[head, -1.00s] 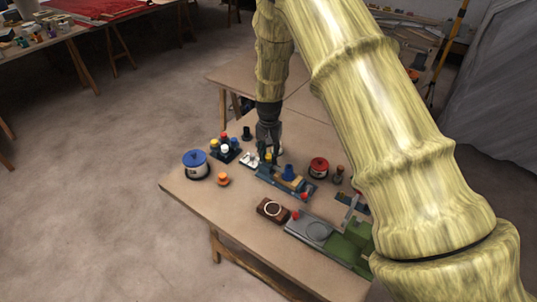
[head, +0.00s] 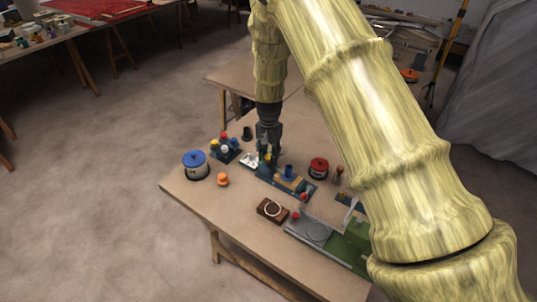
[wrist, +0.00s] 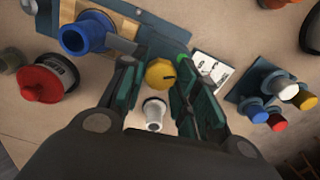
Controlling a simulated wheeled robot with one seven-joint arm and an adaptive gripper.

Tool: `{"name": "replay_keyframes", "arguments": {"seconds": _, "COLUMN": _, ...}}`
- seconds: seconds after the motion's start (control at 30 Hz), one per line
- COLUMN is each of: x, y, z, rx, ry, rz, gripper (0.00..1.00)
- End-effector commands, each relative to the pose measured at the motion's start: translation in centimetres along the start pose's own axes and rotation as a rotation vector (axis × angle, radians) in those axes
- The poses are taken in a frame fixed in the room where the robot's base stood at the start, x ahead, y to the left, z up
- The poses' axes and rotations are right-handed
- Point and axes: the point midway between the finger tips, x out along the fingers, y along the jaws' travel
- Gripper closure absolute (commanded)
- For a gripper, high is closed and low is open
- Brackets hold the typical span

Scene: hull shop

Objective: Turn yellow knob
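The yellow knob (wrist: 160,74) is a small round knob with a dark mark on its top, in the middle of the wrist view. My gripper (wrist: 158,70) is open above the bench, with one dark green finger on each side of the knob. I see small gaps between the fingers and the knob, so it does not look gripped. In the head view my gripper (head: 267,153) points down at the blue fixture, and its fingers mostly hide the knob there.
A white-topped peg (wrist: 153,113) stands close to the knob. A blue cylinder (wrist: 85,33), a red-lidded pot (wrist: 45,78), a white card (wrist: 210,68) and several coloured plugs (wrist: 278,115) crowd around. The bench's front left (head: 195,195) is clear.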

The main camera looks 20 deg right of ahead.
Motion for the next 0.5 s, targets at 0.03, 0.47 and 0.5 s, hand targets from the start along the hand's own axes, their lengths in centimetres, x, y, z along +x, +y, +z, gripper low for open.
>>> {"name": "replay_keyframes", "arguments": {"seconds": 0.03, "x": 0.01, "y": 0.02, "z": 0.00, "rx": 0.000, "ry": 0.000, "rz": 0.000, "gripper": 0.55}}
{"name": "replay_keyframes", "arguments": {"seconds": 0.47, "x": -0.36, "y": -0.07, "z": 0.02, "rx": -0.001, "ry": 0.000, "rz": -0.001, "gripper": 0.49}}
{"name": "replay_keyframes", "arguments": {"seconds": 0.5, "x": -0.66, "y": -0.07, "z": 0.02, "rx": -0.001, "ry": 0.000, "rz": -0.001, "gripper": 0.49}}
